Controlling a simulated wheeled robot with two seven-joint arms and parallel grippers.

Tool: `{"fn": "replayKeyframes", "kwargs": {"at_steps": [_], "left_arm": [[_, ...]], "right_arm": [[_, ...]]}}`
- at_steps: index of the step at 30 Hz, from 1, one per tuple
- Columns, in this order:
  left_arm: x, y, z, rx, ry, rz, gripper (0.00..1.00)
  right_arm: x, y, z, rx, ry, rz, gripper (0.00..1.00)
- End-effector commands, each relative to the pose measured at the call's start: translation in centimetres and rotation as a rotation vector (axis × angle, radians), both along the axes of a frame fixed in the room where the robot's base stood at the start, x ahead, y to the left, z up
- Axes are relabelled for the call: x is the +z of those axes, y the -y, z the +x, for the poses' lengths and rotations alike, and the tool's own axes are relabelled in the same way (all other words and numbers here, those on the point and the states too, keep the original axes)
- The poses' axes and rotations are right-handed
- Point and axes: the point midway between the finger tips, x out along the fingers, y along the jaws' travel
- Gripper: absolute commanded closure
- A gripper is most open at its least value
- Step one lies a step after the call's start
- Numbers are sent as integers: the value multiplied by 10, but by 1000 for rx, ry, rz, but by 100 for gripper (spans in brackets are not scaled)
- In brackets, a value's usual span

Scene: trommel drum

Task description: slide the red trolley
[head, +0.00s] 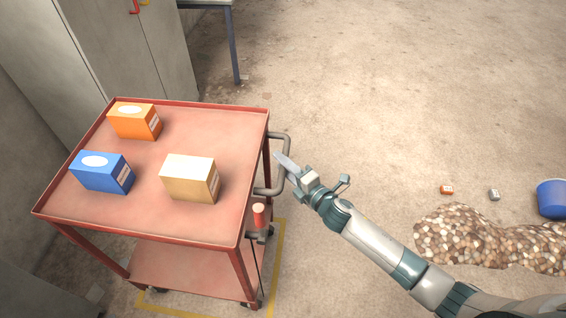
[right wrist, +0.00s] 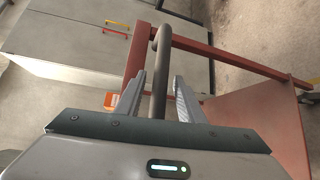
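The red trolley (head: 225,135) stands at the left in the head view, with a flat top and a lower shelf (head: 185,265). Its grey bar handle (head: 284,147) sticks out from the right side and also shows in the right wrist view (right wrist: 159,70). My right gripper (head: 286,166) is at this handle. In the right wrist view its two fingers are apart, with the bar between them and a gap on each side. A red knob with a pale top (head: 259,215) sits at the trolley's near right corner. My left gripper is not in view.
Orange (head: 134,121), blue (head: 101,172) and tan (head: 190,178) boxes stand on the trolley. A grey cabinet (head: 120,45) is close behind it. Yellow floor tape (head: 279,255) runs beneath. A pebble pile (head: 480,236) and blue bucket (head: 552,198) lie right. The middle floor is clear.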

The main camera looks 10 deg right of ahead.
Motion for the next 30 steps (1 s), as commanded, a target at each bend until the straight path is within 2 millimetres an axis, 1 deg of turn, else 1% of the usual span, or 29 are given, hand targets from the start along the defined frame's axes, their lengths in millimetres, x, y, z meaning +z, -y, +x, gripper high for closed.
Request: {"fn": "replayKeyframes", "kwargs": {"at_steps": [3, 11, 12, 14, 15, 16, 24, 26, 30], "left_arm": [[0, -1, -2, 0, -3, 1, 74], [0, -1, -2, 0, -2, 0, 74], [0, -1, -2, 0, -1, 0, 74], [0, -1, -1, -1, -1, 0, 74], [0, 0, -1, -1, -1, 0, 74], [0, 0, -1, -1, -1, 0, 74], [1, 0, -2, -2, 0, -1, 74], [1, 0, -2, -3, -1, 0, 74], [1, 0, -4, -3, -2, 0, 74]], "right_arm": [[-1, -2, 3, 0, 0, -1, 65], [-1, -2, 3, 0, -1, -1, 65], [-1, -2, 3, 0, -1, -1, 74], [-1, -2, 3, 0, -1, -1, 89], [-1, -1, 3, 0, -1, -1, 98], [-1, -1, 3, 0, -1, -1, 100], [-1, -4, 2, 0, 0, 0, 100], [0, -6, 1, 0, 0, 1, 100], [0, -18, -3, 2, 0, 3, 100]]}}
